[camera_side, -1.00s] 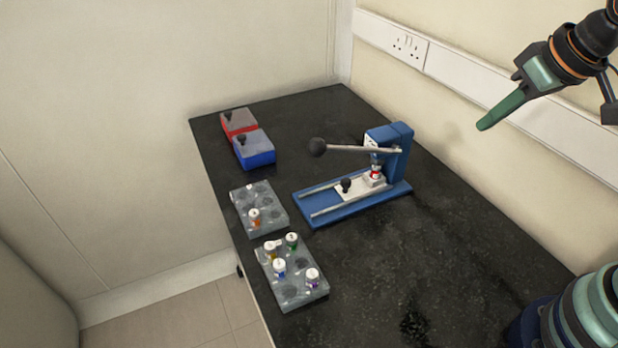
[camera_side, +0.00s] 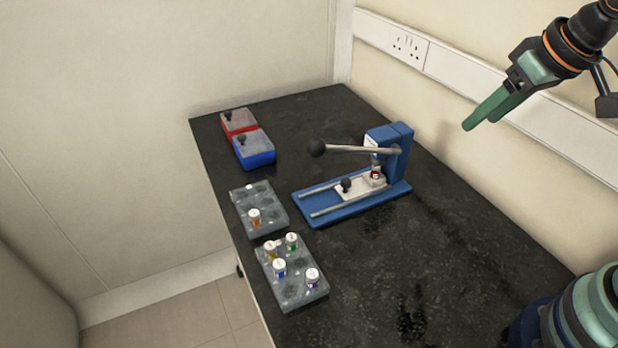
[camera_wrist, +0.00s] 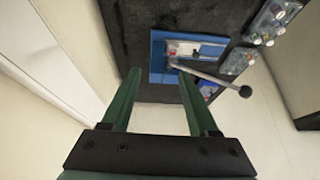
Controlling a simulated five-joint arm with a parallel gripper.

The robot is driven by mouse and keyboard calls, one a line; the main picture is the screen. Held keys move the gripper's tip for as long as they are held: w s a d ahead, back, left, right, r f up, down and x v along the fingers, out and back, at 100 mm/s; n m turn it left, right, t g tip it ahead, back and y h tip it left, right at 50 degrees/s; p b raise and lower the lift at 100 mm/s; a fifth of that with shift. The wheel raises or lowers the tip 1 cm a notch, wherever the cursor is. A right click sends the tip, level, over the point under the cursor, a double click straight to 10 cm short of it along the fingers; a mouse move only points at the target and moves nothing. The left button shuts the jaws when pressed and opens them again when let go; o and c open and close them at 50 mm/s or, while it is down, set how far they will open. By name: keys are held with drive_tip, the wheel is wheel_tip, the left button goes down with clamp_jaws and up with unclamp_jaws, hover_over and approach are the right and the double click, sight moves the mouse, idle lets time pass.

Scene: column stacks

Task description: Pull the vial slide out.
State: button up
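The vial slide (camera_side: 354,188) is a pale plate with a black knob (camera_side: 346,184), lying between two metal rails on the blue press (camera_side: 397,160). A vial with a red band (camera_side: 375,175) stands at its inner end, under the press head. The press lever (camera_side: 350,148), with a black ball end, reaches out to the left above the slide. My gripper (camera_side: 474,122) is high above the table at the right, well apart from the press. In the wrist view my gripper (camera_wrist: 157,85) has its two green fingers spread with nothing between them; the press (camera_wrist: 160,60) is beyond them.
Two grey racks (camera_side: 240,203) (camera_side: 310,300) with several capped vials stand at the table's left edge. A red box (camera_side: 238,122) and a blue box (camera_side: 255,150) with knobbed lids stand behind them. The right part of the black table (camera_side: 440,250) is clear.

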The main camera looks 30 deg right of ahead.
drive_tip(key=w+a+m+g, duration=0.1)
drive_tip(key=w+a, duration=0.1)
drive_tip(key=w, duration=0.3)
drive_tip(key=m+g, duration=0.3)
drive_tip(key=g, duration=0.1)
hover_over(346, 180)
wheel_tip(346, 180, down, 10)
wheel_tip(346, 180, down, 12)
drive_tip(key=shift+r, duration=0.1)
clamp_jaws()
idle(0.9)
